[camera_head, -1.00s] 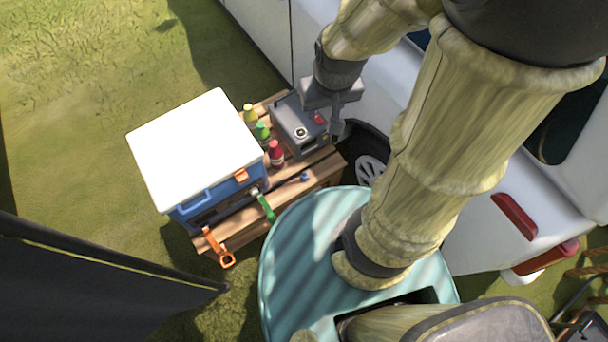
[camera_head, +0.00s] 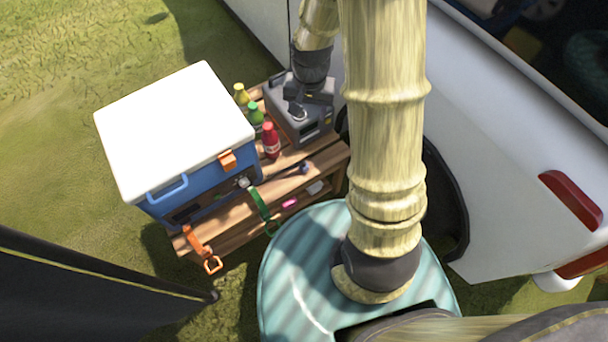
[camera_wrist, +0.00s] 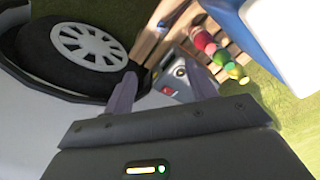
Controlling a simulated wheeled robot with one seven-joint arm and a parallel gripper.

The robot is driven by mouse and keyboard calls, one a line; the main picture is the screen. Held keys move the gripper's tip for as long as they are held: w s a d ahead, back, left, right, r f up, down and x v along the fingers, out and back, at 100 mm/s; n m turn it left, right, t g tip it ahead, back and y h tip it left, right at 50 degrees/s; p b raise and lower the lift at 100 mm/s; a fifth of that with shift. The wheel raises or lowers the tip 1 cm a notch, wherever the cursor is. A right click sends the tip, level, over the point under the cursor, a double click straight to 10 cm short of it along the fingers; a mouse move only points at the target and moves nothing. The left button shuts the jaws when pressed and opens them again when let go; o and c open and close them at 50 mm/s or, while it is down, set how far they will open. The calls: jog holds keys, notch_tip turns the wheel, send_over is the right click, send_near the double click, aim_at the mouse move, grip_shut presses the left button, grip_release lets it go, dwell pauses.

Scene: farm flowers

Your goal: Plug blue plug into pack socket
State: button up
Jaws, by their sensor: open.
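The grey pack (camera_head: 284,118) stands at the back right of the wooden table in the head view. A pale round fitting shows on its front, partly covered; I cannot tell whether it is the socket. The pack also shows beyond my fingers in the wrist view (camera_wrist: 173,77). A small blue piece (camera_head: 304,168), which looks like the blue plug, lies on the table in front of the pack. My gripper (camera_head: 296,105) is over the pack and hides part of it. In the wrist view my gripper (camera_wrist: 160,83) is open, with nothing between its fingers.
A blue cooler with a white lid (camera_head: 175,125) fills the table's left side. Yellow, green and red bottles (camera_head: 271,141) stand between it and the pack. Straps (camera_head: 262,204) hang over the table (camera_head: 325,157). A white vehicle (camera_head: 480,130) is close on the right.

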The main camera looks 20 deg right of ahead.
jog(key=w+f+m+g+b, duration=0.1)
jog(key=w+f+b, duration=0.3)
jog(key=f+b, duration=0.5)
notch_tip(320, 180, down, 9)
jog(key=shift+f+m, duration=0.1)
jog(key=shift+m, duration=0.7)
jog(key=shift+a, duration=0.1)
jog(key=b, duration=0.4)
send_near(304, 163)
notch_tip(304, 163, down, 5)
jog(key=shift+s+a+f, duration=0.1)
jog(key=shift+a, duration=0.05)
jog(key=shift+f, duration=0.1)
notch_tip(304, 163, down, 5)
jog(key=shift+f+b, duration=0.1)
jog(key=shift+b, duration=1.1)
